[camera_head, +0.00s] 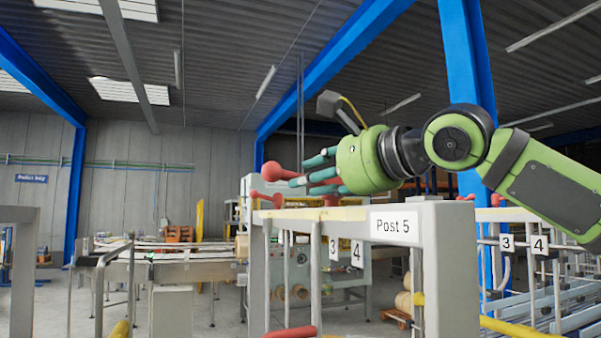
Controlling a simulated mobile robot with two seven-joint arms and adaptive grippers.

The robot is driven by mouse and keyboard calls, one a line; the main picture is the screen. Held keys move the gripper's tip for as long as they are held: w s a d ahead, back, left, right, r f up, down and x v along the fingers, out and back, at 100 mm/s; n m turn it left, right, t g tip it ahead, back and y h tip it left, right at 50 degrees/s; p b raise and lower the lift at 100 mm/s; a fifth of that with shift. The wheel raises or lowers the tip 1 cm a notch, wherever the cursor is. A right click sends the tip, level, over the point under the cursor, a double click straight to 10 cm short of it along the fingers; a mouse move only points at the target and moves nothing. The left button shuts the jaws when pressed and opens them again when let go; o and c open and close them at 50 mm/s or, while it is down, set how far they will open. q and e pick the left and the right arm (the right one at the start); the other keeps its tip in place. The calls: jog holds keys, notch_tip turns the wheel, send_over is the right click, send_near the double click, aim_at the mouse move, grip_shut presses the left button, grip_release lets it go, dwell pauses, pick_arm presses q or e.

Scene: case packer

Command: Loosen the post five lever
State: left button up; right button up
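The post five frame (430,250) is a pale grey frame with a "Post 5" label (393,226) on its near end. A red lever (272,172) with ball-shaped ends shows above the frame's top, at the tips of my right gripper. My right gripper (300,178) comes in from the right on a green arm. Its teal fingers point left and reach over the top of the post, beside the red lever. The fingers partly cover the lever, and I cannot tell whether they are closed on it. My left gripper is out of view.
Number tags 3 and 4 (357,254) hang on the side of the frame. A red bar (291,332) lies low in front. A conveyor (190,268) stands at the left, and a second frame with rails (565,310) stands at the right.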

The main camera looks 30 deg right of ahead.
jog(key=w, duration=0.2)
jog(key=shift+w+a+f+p, duration=0.15)
jog(key=shift+w+f+p, duration=0.05)
jog(key=shift+w+p, duration=0.15)
jog(key=shift+w+f, duration=0.1)
jog(key=shift+w, duration=0.25)
jog(key=shift+w+a, duration=0.1)
jog(key=shift+s, duration=0.3)
grip_shut()
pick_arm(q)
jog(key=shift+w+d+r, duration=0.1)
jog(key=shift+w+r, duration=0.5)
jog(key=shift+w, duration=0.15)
